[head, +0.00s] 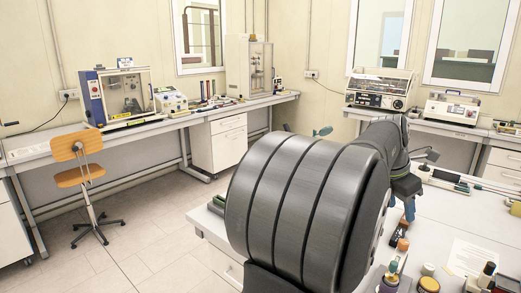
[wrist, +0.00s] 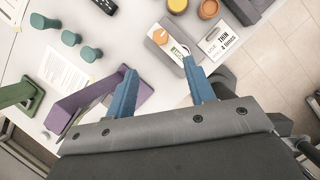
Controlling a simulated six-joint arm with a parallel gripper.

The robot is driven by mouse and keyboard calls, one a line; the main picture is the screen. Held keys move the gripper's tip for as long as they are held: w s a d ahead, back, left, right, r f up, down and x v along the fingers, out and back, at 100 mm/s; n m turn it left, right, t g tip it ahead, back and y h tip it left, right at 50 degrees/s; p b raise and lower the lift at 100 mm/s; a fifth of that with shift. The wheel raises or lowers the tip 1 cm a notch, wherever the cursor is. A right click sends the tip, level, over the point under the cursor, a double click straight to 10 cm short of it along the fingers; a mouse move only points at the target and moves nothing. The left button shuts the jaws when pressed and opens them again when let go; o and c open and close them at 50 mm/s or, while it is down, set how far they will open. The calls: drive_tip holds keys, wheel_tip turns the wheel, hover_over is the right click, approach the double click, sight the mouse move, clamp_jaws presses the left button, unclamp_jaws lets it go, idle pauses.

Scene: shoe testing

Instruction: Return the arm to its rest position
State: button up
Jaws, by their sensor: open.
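My gripper (wrist: 160,72) shows in the wrist view with its two blue fingers apart and nothing held between them. It is above a white table (wrist: 25,60). In the head view, my dark arm fills the middle and reaches over the table at right. Only a blue part of my gripper (head: 409,208) shows there, and its fingertips cannot be made out clearly.
A purple angled stand (wrist: 97,108) is beside the left finger, with a green stand (wrist: 20,95) further left. Several teal weights (wrist: 70,38), an orange jar (wrist: 209,9) and a printed card (wrist: 225,40) lie beyond. A wooden chair (head: 78,176) stands on open floor at left.

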sight(405, 242)
drive_tip(key=x, duration=1.2)
drive_tip(key=shift+f, duration=0.1)
drive_tip(key=shift+w+d+f, duration=0.1)
drive_tip(key=shift+d+f, duration=0.05)
drive_tip(key=shift+f, duration=0.05)
drive_tip(key=shift+m+g, duration=0.4)
drive_tip(key=shift+m, duration=0.6)
